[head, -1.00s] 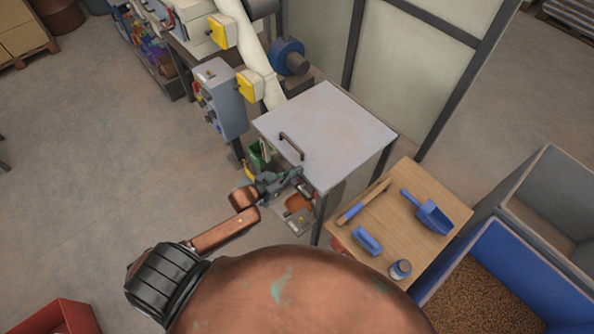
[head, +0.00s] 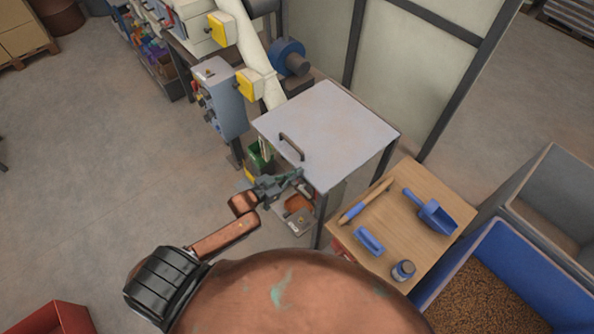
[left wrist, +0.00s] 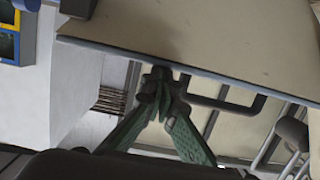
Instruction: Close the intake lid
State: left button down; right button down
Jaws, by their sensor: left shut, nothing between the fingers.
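The intake lid (head: 335,125) is a pale grey square panel with a dark bar handle (head: 291,146) near its left edge. In the head view it looks about flat on its dark-legged stand; I cannot tell whether it is fully down. My left gripper (head: 298,174), green and grey, is shut and empty just below the lid's near-left edge. In the left wrist view its fingertips (left wrist: 160,82) meet close to the lid's edge, with the lid panel (left wrist: 200,35) above and the handle (left wrist: 240,106) to the right. Contact is unclear. My right gripper is not in view.
A wooden side table (head: 400,210) right of the stand holds a blue scoop (head: 436,216), a brush, a blue block and a jar. A blue bin (head: 490,250) of grain stands at the right. A grey control box (head: 220,98) stands left of the lid.

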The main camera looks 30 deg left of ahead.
pick_arm(q)
jog(key=shift+s+f, duration=0.35)
jog(key=shift+f, duration=0.4)
notch_tip(320, 180, up, 6)
jog(key=p, duration=0.5)
jog(key=b+v, duration=0.2)
jog(key=v, duration=0.7)
jog(key=shift+a+r, duration=0.15)
